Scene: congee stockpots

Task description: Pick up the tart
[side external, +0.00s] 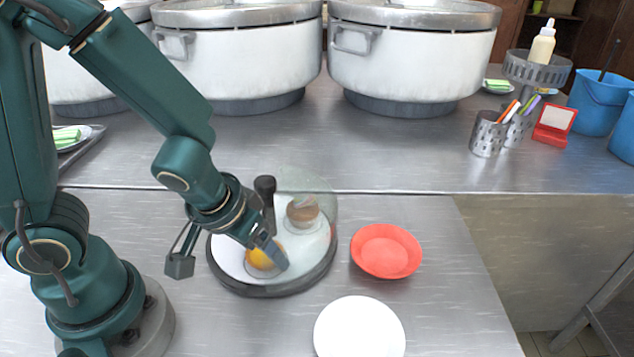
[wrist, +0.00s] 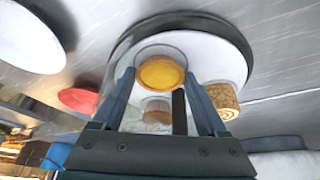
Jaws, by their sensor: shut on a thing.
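The tart (side external: 262,257) is round with a yellow-orange top and sits low at the front of a round white tray with a dark rim (side external: 318,281). In the wrist view the tart (wrist: 161,73) lies between the two fingertips. My gripper (side external: 270,254) is shut on it, pointing down at a slant; one finger covers the tart's right side in the side view. Whether the tart touches the tray is unclear. A brown round pastry (side external: 302,211) is behind it on the tray, and a tan roll-like piece (wrist: 223,98) shows in the wrist view.
A clear cover (side external: 318,184) rises at the tray's back, and a dark upright knob (side external: 265,188) stands close to my gripper. A red bowl (side external: 387,251) and white plate (side external: 360,330) are to the right. Large stockpots (side external: 240,55) line the back. The counter's front right is clear.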

